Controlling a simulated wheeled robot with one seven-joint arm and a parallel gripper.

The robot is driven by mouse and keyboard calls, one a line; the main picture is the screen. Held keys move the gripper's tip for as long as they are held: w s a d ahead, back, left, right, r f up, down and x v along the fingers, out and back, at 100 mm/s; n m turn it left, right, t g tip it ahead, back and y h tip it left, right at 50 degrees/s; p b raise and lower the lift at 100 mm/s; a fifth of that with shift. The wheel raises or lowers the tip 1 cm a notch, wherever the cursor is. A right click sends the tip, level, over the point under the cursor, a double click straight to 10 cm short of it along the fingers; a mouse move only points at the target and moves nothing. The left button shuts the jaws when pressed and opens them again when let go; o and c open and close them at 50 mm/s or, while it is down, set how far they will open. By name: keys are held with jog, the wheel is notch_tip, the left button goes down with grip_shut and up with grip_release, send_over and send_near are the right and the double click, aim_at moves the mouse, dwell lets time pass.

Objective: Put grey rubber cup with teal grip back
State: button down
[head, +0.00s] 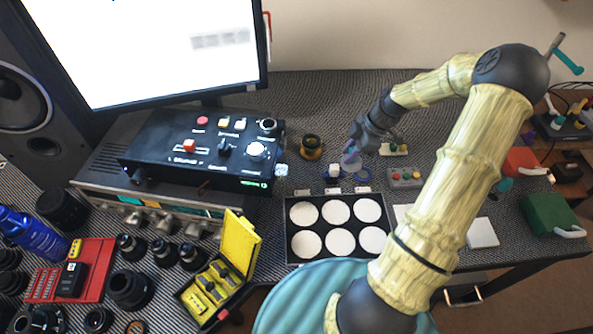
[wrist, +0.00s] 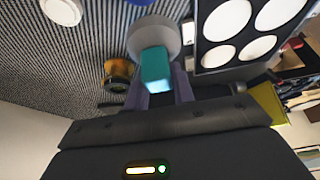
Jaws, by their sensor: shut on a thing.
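The grey rubber cup (wrist: 150,32) with its teal grip (wrist: 156,70) shows in the wrist view. My gripper (wrist: 158,86) is shut on the teal grip, with a purple finger on each side. The round grey cup extends beyond the fingertips. In the head view my gripper (head: 354,152) is above the striped mat, behind the black tray. The cup (head: 349,162) is small there and partly hidden by the fingers. I cannot tell whether it touches the mat.
A black tray (head: 326,198) with several white discs is in front. A white-topped piece on a blue ring (head: 333,171) stands left of the gripper. A brass-and-black lens part (head: 311,147) is behind left. A grey box with red buttons (head: 405,178) stands right.

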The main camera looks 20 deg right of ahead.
jog(key=w+a+f, duration=0.1)
jog(key=a, duration=0.4)
jog(key=w+a+f+p, duration=0.1)
jog(key=a, duration=0.4)
jog(key=w+a+f+p, duration=0.1)
jog(key=a, duration=0.4)
jog(key=shift+a, duration=0.2)
jog(key=shift+w+d+f, duration=0.1)
notch_tip(320, 180, down, 3)
jog(key=shift+f, duration=0.1)
jog(key=shift+a+f+p, duration=0.15)
jog(key=shift+a+p, duration=0.1)
jog(key=shift+p, duration=0.25)
jog(key=shift+f, duration=0.1)
jog(key=shift+f, duration=0.15)
jog(key=c, duration=1.2)
grip_release()
